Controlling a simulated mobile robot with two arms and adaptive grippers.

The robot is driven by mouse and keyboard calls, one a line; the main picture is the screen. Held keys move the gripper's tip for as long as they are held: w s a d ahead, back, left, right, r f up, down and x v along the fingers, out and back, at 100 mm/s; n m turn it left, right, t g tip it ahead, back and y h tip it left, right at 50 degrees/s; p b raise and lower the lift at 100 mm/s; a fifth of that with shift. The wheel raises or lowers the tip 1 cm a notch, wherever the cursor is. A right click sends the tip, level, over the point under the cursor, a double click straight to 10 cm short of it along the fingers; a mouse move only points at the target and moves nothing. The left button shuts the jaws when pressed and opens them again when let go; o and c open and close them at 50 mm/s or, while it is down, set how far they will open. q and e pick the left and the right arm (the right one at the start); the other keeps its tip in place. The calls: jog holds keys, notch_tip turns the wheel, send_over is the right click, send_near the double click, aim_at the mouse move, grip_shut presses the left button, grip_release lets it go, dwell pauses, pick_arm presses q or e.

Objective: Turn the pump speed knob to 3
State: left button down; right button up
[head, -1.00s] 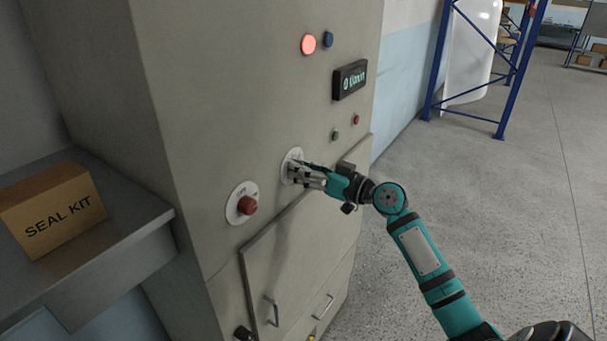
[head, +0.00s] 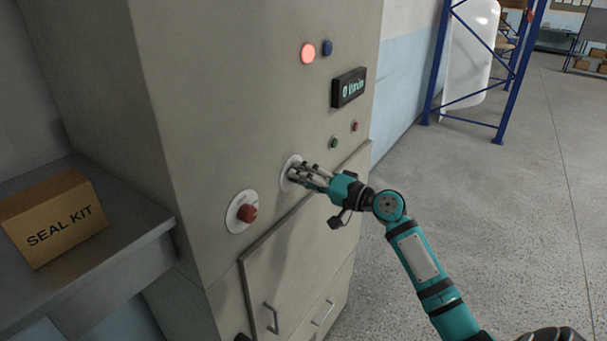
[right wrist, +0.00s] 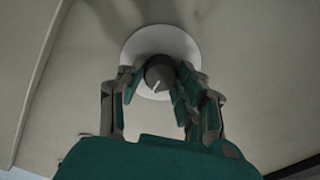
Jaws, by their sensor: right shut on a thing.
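The pump speed knob (right wrist: 159,73) is a dark round knob with a white pointer line on a pale round dial plate (head: 290,173) on the grey cabinet front. In the right wrist view the pointer slants toward the lower left of the picture. My right gripper (head: 296,174) is at the dial, its fingers shut on the knob's sides; in the head view they hide the knob. The dial's numbers cannot be read. The display (head: 349,87) above reads 0 with a blurred unit. My left gripper is not in view.
A seal kit box (head: 52,217) rests on the left shelf. Open floor lies right.

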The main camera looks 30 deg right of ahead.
jog(key=shift+f+m+p, duration=0.1)
jog(key=shift+m+p, duration=2.05)
jog(key=shift+m, duration=2.15)
jog(key=o, duration=1.1)
jog(key=shift+o, duration=0.2)
jog(key=shift+s+d, duration=0.1)
jog(key=v, duration=1.2)
